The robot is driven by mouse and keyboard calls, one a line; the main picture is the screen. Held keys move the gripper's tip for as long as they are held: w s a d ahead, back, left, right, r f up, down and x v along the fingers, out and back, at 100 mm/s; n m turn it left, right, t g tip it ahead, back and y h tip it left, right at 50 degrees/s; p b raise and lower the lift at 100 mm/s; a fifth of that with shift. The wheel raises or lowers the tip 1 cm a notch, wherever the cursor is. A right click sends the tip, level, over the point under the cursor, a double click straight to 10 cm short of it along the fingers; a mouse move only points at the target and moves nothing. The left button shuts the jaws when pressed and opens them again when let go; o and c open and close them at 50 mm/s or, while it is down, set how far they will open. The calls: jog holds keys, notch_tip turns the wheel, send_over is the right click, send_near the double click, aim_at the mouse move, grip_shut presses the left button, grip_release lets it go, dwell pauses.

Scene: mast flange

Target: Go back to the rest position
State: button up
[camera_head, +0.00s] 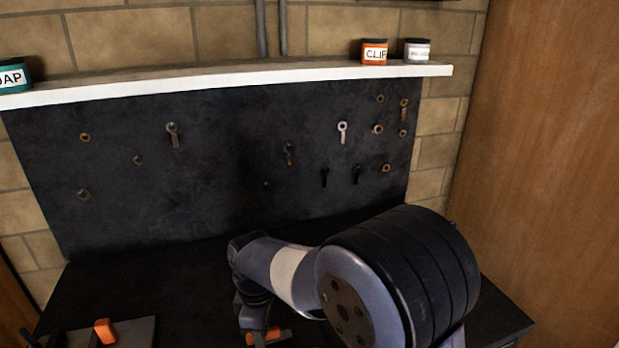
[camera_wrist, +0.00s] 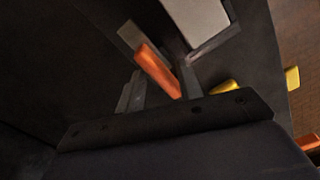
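My gripper (camera_wrist: 160,72) shows in the wrist view with its two dark fingers apart. In the head view my arm reaches down over the black bench (camera_head: 180,285). An orange piece (camera_head: 268,336) shows at the bottom edge beside the gripper end, whose fingers are hidden or cut off there.
A dark pegboard (camera_head: 220,180) with several wrenches and nuts stands behind the bench. A white shelf (camera_head: 230,84) above holds labelled cans (camera_head: 374,52). Another orange piece (camera_head: 105,331) is on a grey plate at lower left. Yellow pieces (camera_wrist: 292,78) show in the wrist view.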

jog(key=m, duration=0.5)
jog(key=shift+m, duration=0.3)
jog(key=shift+r, duration=0.15)
